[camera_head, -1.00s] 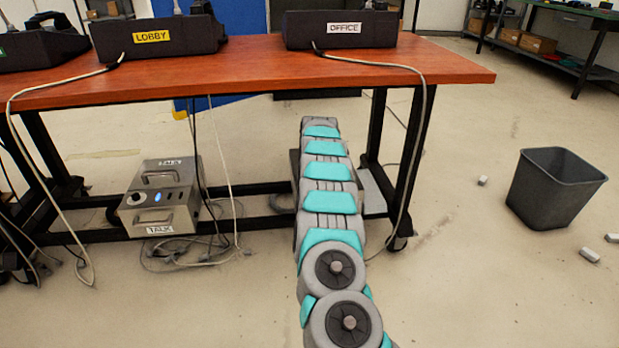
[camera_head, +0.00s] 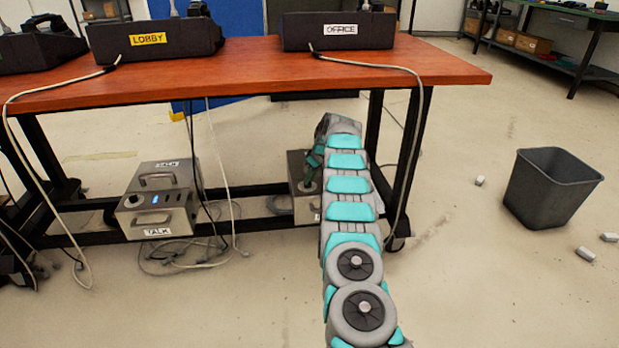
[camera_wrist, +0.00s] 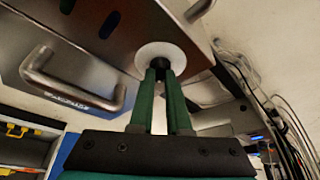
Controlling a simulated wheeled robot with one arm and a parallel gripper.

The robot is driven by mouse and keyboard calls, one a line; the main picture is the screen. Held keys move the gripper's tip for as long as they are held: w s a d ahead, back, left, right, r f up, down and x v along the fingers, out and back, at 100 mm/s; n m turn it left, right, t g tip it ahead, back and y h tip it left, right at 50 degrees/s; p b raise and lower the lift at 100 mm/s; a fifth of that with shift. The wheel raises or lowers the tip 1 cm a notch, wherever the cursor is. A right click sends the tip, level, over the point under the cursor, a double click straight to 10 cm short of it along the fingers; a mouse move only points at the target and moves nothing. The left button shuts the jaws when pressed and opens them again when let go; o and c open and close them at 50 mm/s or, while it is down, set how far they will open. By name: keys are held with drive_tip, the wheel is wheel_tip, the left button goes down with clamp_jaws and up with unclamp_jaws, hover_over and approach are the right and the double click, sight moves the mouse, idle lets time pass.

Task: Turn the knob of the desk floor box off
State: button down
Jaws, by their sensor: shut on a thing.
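A grey metal floor box (camera_head: 306,206) stands under the desk, partly hidden by my arm. In the wrist view its metal face (camera_wrist: 110,35) carries a handle (camera_wrist: 75,80), dark oval slots and a small black knob (camera_wrist: 161,66) on a white disc. My gripper's green fingers (camera_wrist: 160,75) are shut on this knob, one on each side. In the head view my gripper (camera_head: 310,178) is at the box's top, and the knob cannot be made out there. The knob's pointing direction is hidden by the fingers.
A second grey box (camera_head: 160,200) with TALK labels and a blue light stands to the left under the desk (camera_head: 250,68). Cables hang between them. Phones labelled LOBBY (camera_head: 155,40) and OFFICE (camera_head: 338,31) stand on top. A grey bin (camera_head: 550,188) is at right.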

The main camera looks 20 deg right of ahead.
drive_tip(key=shift+n+p, duration=0.4)
drive_tip(key=shift+n, duration=0.1)
drive_tip(key=shift+w+d+r, duration=0.1)
idle(0.4)
drive_tip(key=c, duration=0.9)
unclamp_jaws()
drive_tip(key=v, duration=0.7)
drive_tip(key=shift+d+r, duration=0.15)
drive_tip(key=shift+r, duration=0.1)
